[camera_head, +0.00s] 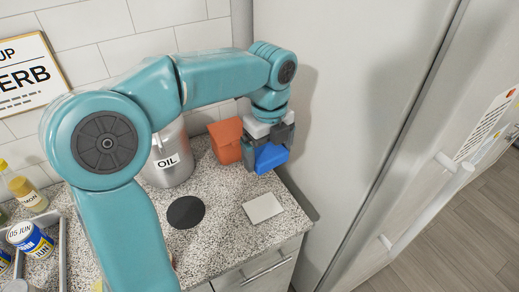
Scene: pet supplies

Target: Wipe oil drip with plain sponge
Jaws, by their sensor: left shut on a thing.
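My left gripper (268,142) reaches down from above at the back right of the speckled counter. It is shut on a blue block (271,158), which looks like the sponge. I cannot tell whether the block touches the counter. A dark round patch (185,212) lies flat on the counter in front of the metal canister labelled OIL (170,172); I cannot tell if it is the oil drip or a flat disc. My left gripper is behind and to the right of it. My right gripper is not in view.
An orange box-like thing (227,142) stands just left of my left gripper. A pale flat rectangle (262,208) lies at the counter's front right. A tall light panel (340,120) bounds the right. Bottles and cans (30,240) stand at the left.

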